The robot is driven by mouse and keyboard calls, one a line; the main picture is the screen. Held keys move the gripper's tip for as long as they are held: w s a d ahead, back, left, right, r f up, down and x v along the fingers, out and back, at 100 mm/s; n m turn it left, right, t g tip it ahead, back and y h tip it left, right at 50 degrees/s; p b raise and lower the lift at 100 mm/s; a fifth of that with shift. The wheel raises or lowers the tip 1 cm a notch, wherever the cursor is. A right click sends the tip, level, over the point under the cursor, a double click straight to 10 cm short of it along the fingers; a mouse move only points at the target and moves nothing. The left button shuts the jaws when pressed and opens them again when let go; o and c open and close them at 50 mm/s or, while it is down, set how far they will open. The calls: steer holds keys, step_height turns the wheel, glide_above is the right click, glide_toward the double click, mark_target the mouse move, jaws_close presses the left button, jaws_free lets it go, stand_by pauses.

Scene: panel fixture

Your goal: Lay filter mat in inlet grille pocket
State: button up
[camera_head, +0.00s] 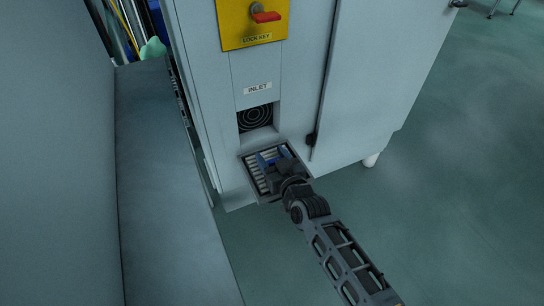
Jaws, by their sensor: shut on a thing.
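The inlet grille (255,177) is a dark-framed, slatted square panel at the front of the pale cabinet. It sits tilted outward just below the inlet opening (255,118), where a dark round fan guard shows. My gripper (272,157) is at the grille, with blue finger parts over its slats. It appears shut on the grille, but the contact is partly hidden by the gripper body. I cannot make out a separate filter mat; the pocket is partly covered by my gripper.
An "INLET" label is above the opening. A yellow plate (238,30) with a red lock handle (266,17) is higher up. The green floor (460,130) is open on the right.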

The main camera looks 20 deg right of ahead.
steer(key=o, duration=1.1)
steer(key=shift+o, duration=0.2)
steer(key=shift+s+r+p, duration=0.15)
steer(key=shift+s+r, duration=0.05)
steer(key=shift+s, duration=1.1)
steer(key=shift+s+r+p, duration=0.2)
steer(key=shift+s, duration=1.1)
steer(key=shift+s+r+p, duration=0.15)
steer(key=shift+s+r, duration=0.05)
steer(key=shift+s, duration=1.1)
steer(key=shift+s, duration=0.1)
